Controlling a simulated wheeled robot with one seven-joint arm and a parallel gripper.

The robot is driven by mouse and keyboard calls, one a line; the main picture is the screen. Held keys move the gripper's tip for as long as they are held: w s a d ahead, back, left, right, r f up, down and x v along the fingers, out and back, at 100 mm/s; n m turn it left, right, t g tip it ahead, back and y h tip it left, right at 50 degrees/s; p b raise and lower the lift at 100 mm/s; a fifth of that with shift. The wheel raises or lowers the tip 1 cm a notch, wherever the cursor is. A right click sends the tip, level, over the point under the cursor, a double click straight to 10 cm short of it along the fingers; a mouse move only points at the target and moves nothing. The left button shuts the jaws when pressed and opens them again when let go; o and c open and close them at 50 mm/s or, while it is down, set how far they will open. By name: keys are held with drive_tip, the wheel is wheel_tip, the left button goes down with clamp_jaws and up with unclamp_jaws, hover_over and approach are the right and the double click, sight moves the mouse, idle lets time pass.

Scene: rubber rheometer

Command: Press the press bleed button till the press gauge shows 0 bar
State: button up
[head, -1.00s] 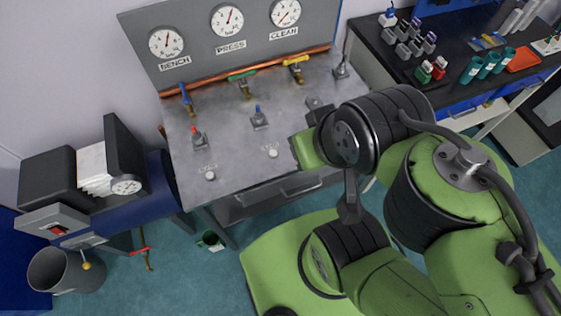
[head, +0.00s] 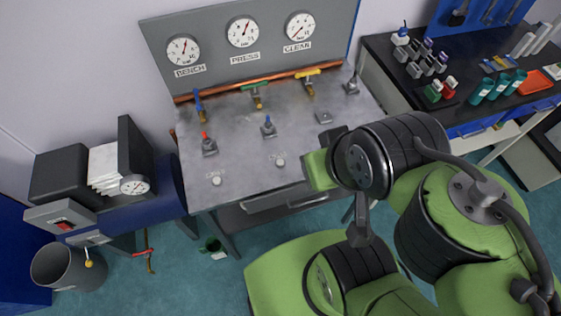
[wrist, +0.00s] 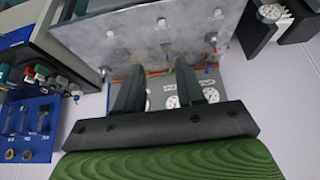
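The press gauge (head: 242,31) is the middle dial on the grey panel; its needle points up and slightly right, and I cannot read the value. It also shows upside down in the wrist view (wrist: 171,102). The press bleed button (head: 280,161) is the small pale round button at the middle of the bench's front, under a faint label. It shows at the top of the wrist view (wrist: 161,22). My gripper (wrist: 159,66) has its two dark fingers apart with nothing between them, and no contact with the button shows. In the head view my arm hides the fingers.
The bench top (head: 240,155) carries another pale button (head: 216,180), a red-topped knob (head: 209,145), a blue-topped knob (head: 268,127) and lever valves along a copper pipe. A dark bench with racks and tubes (head: 435,92) stands right. A grey bin (head: 68,267) stands left.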

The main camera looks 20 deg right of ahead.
idle(0.3)
clamp_jaws()
idle(1.6)
